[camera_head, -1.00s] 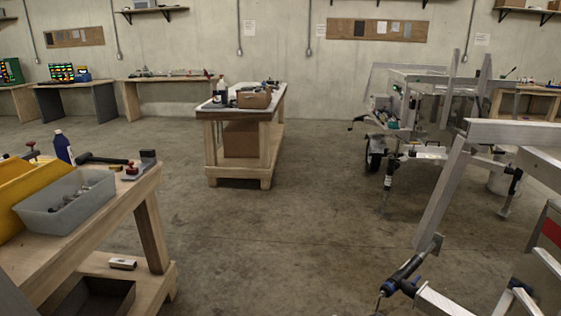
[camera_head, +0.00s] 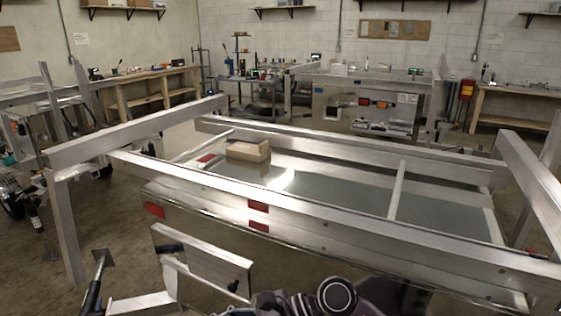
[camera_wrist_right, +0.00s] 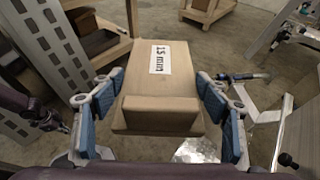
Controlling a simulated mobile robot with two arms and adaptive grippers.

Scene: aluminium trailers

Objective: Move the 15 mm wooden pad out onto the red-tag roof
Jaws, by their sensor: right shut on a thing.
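The 15 mm wooden pad (camera_wrist_right: 155,75) is a tan block with a raised step at its near end and a white label reading "15 mm" on top. My right gripper (camera_wrist_right: 158,88) is shut on it, with blue-lined fingers on both sides. The pad and right gripper are outside the head view; only part of my arm shows at its bottom edge. A flat grey panel (camera_head: 345,197) inside a metal frame has a red tag (camera_head: 207,157) at its far left corner. Another wooden block (camera_head: 248,151) stands beside that tag.
A long aluminium rail (camera_head: 330,222) with red markers borders the near side of the panel. An upright post (camera_head: 68,230) and a raised beam (camera_head: 140,130) stand at left. A thin crossbar (camera_head: 396,190) spans the panel. Benches (camera_head: 155,88) line the back wall.

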